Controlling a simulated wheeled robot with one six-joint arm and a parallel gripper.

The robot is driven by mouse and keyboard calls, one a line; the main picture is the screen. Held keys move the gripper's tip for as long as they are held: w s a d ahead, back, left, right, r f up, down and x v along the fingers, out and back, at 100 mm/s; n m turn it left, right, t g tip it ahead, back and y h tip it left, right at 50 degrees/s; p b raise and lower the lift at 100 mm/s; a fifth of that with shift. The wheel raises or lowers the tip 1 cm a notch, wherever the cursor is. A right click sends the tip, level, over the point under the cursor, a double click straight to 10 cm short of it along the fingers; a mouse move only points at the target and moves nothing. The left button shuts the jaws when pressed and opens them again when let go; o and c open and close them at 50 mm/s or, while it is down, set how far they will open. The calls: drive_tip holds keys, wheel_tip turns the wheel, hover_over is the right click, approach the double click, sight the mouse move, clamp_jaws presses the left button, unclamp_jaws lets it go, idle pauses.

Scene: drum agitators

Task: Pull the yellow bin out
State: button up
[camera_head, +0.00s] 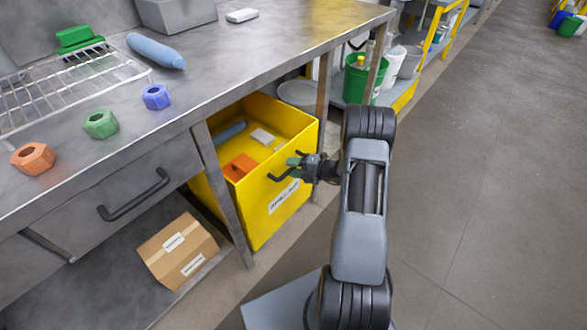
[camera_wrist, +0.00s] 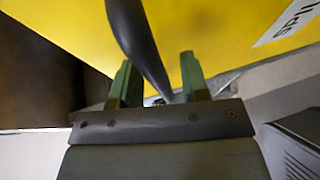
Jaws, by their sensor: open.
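The yellow bin (camera_head: 275,212) stands under the metal workbench, with its labelled front facing out. It holds an orange block, a blue item and a white item. A dark handle (camera_head: 283,172) is on its front. My gripper (camera_head: 298,165) is at this handle. In the wrist view the yellow bin front (camera_wrist: 230,30) fills the top. The dark handle (camera_wrist: 138,45) runs down toward the gap between the green fingertips of my gripper (camera_wrist: 157,80). The fingers are apart, one on each side of the handle's lower part. I cannot tell whether they touch it.
The metal workbench (camera_head: 215,75) has a post (camera_head: 225,190) left of the bin. A drawer handle (camera_head: 135,197) and a cardboard box (camera_head: 178,250) are further left. A green bucket (camera_head: 362,80) stands behind. The floor (camera_head: 470,200) at right is clear.

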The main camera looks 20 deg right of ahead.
clamp_jaws()
idle(0.4)
